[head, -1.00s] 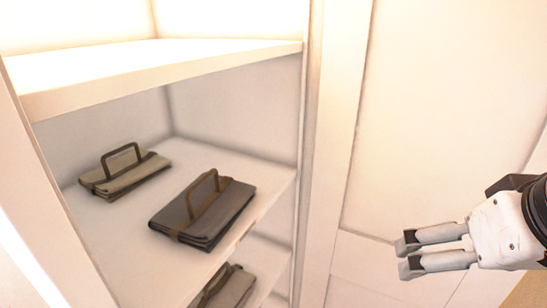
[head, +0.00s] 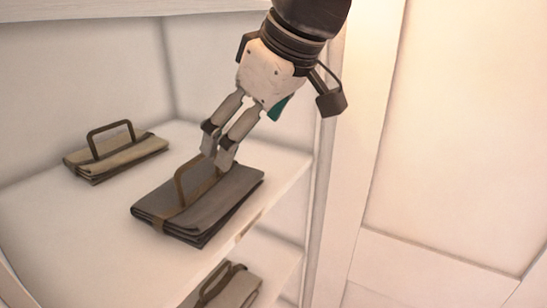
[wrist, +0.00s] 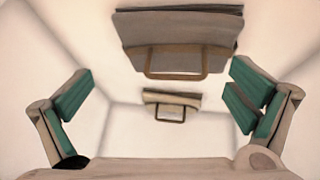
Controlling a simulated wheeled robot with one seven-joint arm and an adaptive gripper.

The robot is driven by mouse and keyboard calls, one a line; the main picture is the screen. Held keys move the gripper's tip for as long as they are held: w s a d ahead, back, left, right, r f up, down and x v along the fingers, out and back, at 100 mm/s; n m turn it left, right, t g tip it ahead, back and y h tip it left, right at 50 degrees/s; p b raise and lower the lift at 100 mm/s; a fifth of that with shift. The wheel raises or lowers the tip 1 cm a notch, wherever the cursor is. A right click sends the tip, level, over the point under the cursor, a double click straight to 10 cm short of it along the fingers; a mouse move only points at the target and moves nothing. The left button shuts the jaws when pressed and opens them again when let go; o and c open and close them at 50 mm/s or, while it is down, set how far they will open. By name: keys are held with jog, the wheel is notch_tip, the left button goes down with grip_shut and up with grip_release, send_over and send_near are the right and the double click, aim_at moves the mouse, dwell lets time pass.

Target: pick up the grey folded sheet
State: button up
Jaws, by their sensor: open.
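The grey folded sheet (head: 212,204) lies on the middle shelf near its front edge, with a brown strap and an upright brown handle (head: 182,182). It also shows at the top of the wrist view (wrist: 178,28). My gripper (head: 219,159) is above the far right part of the sheet, pointing down beside the handle. In the wrist view (wrist: 160,105) its fingers are spread wide with nothing between them. In the head view the fingertips overlap the sheet's far edge; I cannot tell whether they touch.
A beige folded sheet (head: 115,157) with a handle lies further back left on the same shelf (head: 70,240). Another folded item (head: 232,288) lies on the shelf below. A white upright panel (head: 335,180) stands right of the shelf. The shelf's left front is bare.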

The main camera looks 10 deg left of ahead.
jog(key=n, duration=0.2)
send_near(194, 176)
jog(key=shift+g+y, duration=0.3)
jog(key=x, duration=0.4)
jog(key=shift+w+d+f, duration=0.15)
jog(key=shift+w+f, duration=0.1)
jog(key=shift+f, duration=0.15)
jog(key=c, duration=1.6)
jog(key=shift+r, duration=0.1)
